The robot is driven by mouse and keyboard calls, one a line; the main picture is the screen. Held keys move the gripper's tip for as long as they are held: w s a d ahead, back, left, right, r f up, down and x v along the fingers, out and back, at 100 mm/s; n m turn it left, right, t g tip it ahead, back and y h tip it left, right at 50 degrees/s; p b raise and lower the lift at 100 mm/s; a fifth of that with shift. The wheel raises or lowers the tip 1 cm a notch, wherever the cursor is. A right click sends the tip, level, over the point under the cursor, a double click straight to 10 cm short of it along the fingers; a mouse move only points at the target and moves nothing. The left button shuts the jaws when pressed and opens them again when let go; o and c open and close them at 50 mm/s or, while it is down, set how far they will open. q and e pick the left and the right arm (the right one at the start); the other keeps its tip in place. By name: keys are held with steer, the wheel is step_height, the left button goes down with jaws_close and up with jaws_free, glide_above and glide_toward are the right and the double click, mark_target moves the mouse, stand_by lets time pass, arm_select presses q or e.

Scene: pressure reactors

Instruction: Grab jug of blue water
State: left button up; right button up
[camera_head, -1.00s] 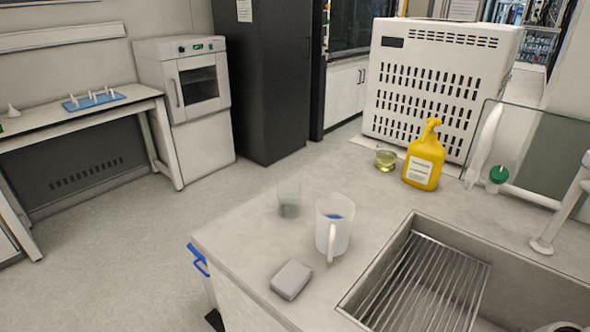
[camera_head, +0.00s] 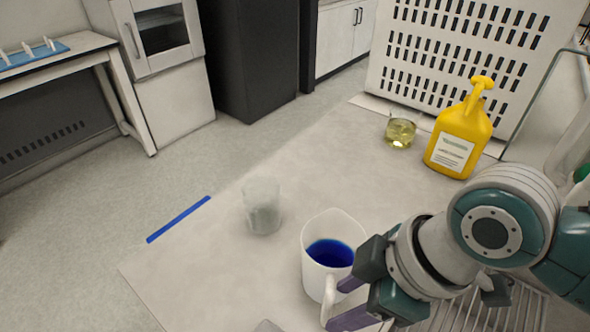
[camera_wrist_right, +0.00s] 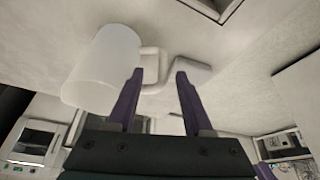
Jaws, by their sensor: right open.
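The white jug (camera_head: 313,262) with blue water (camera_head: 330,253) stands upright on the counter, its handle (camera_head: 328,296) toward the near side. In the right wrist view the jug (camera_wrist_right: 100,68) is at upper left, its handle (camera_wrist_right: 153,62) at the fingertips. My right gripper (camera_head: 338,303) reaches in from the right. Its purple fingers are open and empty, one on either side of the handle in the picture. I cannot tell whether they touch it. My left gripper is not in view.
A clear beaker (camera_head: 262,208) stands left of the jug. A yellow bottle (camera_head: 462,132) and a small beaker of yellowish liquid (camera_head: 400,133) are farther back. The sink rack (camera_head: 475,315) lies below my arm.

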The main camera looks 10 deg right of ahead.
mark_target(326, 313)
steer(key=x, duration=0.2)
steer(key=b+x, duration=0.1)
steer(key=x, duration=0.2)
steer(key=shift+s+a, duration=0.2)
steer(key=shift+a, duration=0.05)
steer(key=shift+r, duration=0.1)
jaws_close()
stand_by(1.0)
